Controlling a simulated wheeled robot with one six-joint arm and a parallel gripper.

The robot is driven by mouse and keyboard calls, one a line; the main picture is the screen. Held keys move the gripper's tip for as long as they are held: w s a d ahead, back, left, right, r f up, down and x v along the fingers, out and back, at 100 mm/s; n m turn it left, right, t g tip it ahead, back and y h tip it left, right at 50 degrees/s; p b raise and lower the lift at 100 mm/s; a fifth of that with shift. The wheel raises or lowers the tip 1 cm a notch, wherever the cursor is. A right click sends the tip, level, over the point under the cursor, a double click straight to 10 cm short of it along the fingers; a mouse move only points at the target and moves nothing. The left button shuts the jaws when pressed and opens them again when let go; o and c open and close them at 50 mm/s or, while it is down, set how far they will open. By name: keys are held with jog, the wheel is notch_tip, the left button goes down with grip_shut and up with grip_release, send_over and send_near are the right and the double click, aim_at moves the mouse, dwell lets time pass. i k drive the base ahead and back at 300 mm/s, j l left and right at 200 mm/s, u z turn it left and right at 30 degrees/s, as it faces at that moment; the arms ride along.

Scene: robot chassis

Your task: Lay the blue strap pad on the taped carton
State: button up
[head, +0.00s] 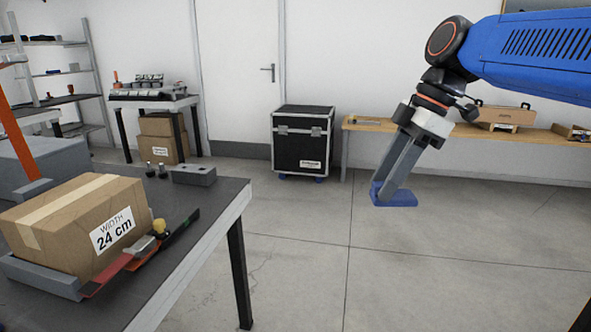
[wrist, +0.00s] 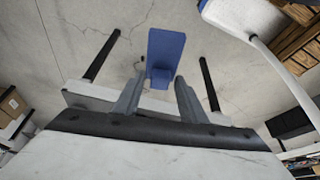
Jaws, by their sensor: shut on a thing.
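The taped carton (head: 80,225) is a brown box with a tape strip and a label reading "WIDTH 24 cm". It sits on the dark table at the left of the head view. My gripper (head: 390,185) hangs over open floor at the right, well away from the carton. It is shut on the blue strap pad (head: 396,198), which shows at the fingertips. In the wrist view the blue strap pad (wrist: 166,50) stretches out beyond my gripper (wrist: 158,88). The carton does not show clearly in the wrist view.
The dark table (head: 205,215) also holds a grey block (head: 194,175), small posts and a strap with a buckle (head: 140,246) at the carton's front. A black case (head: 303,143) and a wooden bench (head: 365,125) stand by the wall. The floor between is clear.

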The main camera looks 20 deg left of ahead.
aim_at(50, 193)
jog(key=i+u, duration=0.35)
jog(key=i, duration=0.35)
jog(key=i+l+u, duration=0.35)
jog(key=i, duration=0.3)
jog(key=i+u, duration=0.25)
jog(key=u, duration=0.15)
jog(key=i+u, duration=0.5)
jog(key=u, duration=0.25)
jog(key=i+l+u, duration=0.2)
jog(key=u, duration=0.2)
jog(key=i+l+u, duration=0.4)
jog(key=j, duration=0.05)
